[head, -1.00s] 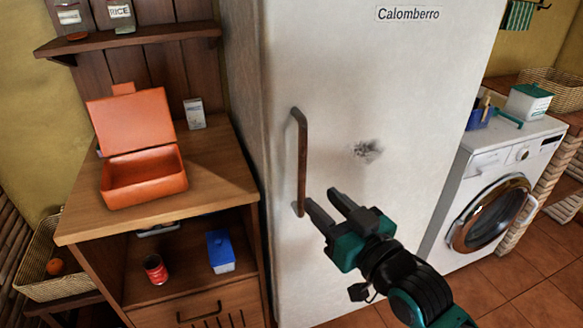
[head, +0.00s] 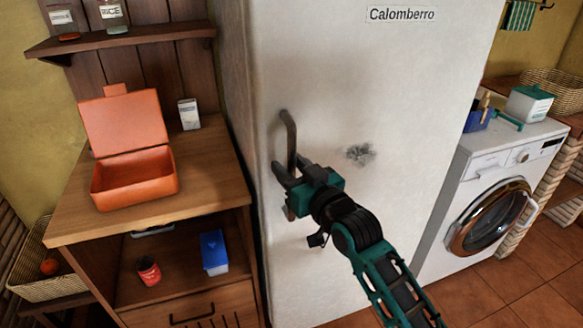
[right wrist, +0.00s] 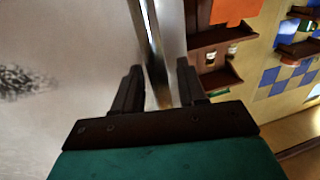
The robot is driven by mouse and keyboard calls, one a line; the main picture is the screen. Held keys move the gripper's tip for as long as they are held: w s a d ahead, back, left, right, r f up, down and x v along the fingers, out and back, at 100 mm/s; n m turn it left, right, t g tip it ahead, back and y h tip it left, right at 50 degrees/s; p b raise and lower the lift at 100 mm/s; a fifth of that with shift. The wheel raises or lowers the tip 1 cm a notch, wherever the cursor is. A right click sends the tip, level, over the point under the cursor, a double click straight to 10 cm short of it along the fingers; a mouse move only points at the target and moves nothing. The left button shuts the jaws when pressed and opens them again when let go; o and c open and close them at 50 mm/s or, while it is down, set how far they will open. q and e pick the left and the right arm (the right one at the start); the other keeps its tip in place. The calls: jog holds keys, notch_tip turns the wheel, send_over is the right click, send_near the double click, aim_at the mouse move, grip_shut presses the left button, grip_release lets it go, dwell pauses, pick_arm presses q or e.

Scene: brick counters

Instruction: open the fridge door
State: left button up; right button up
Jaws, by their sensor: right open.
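The white fridge (head: 400,90) stands in the middle of the head view, its door closed. Its upright bar handle (head: 290,135) is on the door's left side. My right gripper (head: 281,170) is at the handle's lower half, with its fingers open. In the right wrist view the handle (right wrist: 153,50) runs between the two open fingers (right wrist: 160,88), apart from both as far as I can see. The gripper hides part of the handle in the head view. My left gripper is not in view.
A wooden cabinet (head: 215,165) with an open orange box (head: 135,185) on top stands close to the left of the fridge. A washing machine (head: 495,185) is to the right. Tiled floor (head: 510,285) shows at the lower right.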

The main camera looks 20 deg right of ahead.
grip_shut()
dwell(0.3)
dwell(0.3)
